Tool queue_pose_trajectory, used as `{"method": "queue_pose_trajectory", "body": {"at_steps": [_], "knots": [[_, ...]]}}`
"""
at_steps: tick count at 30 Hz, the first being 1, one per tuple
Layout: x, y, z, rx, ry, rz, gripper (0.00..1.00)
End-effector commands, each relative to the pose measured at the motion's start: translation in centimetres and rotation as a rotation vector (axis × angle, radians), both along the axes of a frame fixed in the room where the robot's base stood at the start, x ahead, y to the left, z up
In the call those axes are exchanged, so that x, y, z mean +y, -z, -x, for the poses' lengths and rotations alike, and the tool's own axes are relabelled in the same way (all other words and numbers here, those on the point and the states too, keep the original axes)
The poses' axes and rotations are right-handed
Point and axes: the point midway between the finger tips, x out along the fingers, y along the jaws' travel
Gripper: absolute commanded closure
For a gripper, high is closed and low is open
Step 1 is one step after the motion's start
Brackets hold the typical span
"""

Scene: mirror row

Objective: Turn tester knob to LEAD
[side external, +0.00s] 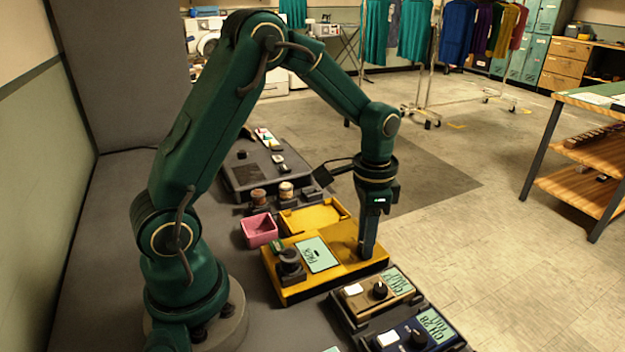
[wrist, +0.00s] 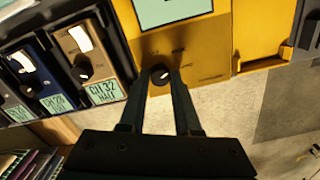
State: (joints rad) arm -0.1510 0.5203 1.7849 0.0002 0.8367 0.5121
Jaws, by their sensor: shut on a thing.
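The yellow tester (side external: 345,275) lies flat on the dark bench, with a pale green display (side external: 317,254) on its top. The tester also shows in the wrist view (wrist: 215,50). Its black knob (wrist: 160,77) has a white pointer mark that points to the right in the wrist view. Small lettering stands around the knob, too blurred to read. My gripper (side external: 367,252) points straight down onto the tester's right part. In the wrist view my gripper (wrist: 161,82) has its fingers on both sides of the knob, shut on it. The knob is hidden in the side view.
Beside the tester are a tan module (side external: 365,300) and a dark blue module (side external: 420,335), each with a white switch and black knob. A pink bin (side external: 259,230) and yellow tray (side external: 313,215) sit behind.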

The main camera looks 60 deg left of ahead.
Motion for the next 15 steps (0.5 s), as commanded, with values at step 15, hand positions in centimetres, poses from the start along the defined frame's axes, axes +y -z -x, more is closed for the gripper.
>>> {"method": "queue_pose_trajectory", "body": {"at_steps": [15], "knots": [[0.0,-0.09,-0.04,-0.002,0.36,0.0,1.0]]}}
